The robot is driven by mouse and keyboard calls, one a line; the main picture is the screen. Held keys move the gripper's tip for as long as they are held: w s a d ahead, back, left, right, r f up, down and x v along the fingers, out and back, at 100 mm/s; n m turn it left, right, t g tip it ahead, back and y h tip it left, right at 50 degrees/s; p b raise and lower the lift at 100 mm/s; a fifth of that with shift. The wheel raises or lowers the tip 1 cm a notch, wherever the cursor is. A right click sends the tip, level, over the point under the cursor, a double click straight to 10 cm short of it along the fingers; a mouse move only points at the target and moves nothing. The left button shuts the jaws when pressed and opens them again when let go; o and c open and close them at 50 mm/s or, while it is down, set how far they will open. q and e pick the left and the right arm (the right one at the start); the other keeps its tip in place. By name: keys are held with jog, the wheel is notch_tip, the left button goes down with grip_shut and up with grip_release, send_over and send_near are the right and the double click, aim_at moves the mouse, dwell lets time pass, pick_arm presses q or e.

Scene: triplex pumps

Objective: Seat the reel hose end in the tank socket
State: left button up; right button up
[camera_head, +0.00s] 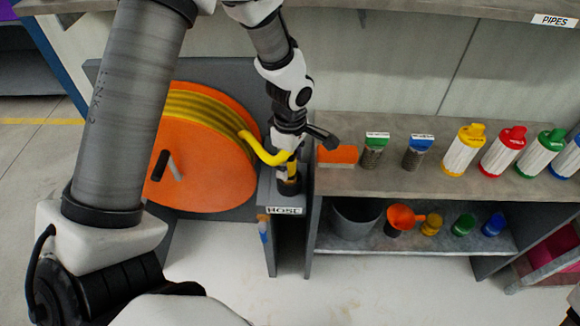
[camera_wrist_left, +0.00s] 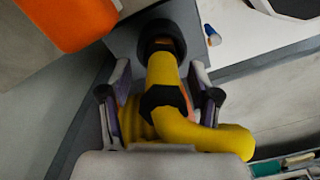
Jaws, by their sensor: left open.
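The yellow reel hose end (camera_wrist_left: 164,75) stands with its tip in or at a black round holder (camera_wrist_left: 161,33); in the head view the bent yellow hose end (camera_head: 265,154) meets the black holder (camera_head: 289,186) on the grey stand labelled HOSE. My left gripper (camera_head: 288,160) is above that stand. In the left wrist view its fingers (camera_wrist_left: 158,105) are apart on both sides of the hose and its dark collar. Whether they touch it I cannot tell. I cannot make out a tank socket apart from this holder. My right gripper is not in view.
The orange reel (camera_head: 208,150) with wound yellow hose stands left of the holder. A shelf (camera_head: 400,178) on the right bears an orange block (camera_head: 337,156), small filters and several coloured canisters. Below are a grey bucket (camera_head: 354,217) and an orange funnel (camera_head: 402,219). The upper shelf edge is close to my arm.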

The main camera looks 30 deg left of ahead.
pick_arm(q)
jog(key=shift+s+r, duration=0.15)
jog(key=shift+r, duration=0.05)
jog(key=shift+d, duration=0.1)
grip_shut()
notch_tip(320, 180, up, 9)
jog(key=p, duration=0.2)
jog(key=shift+r+p, duration=0.2)
jog(key=shift+p, duration=0.1)
jog(key=shift+r, duration=0.35)
jog(key=shift+f, duration=0.1)
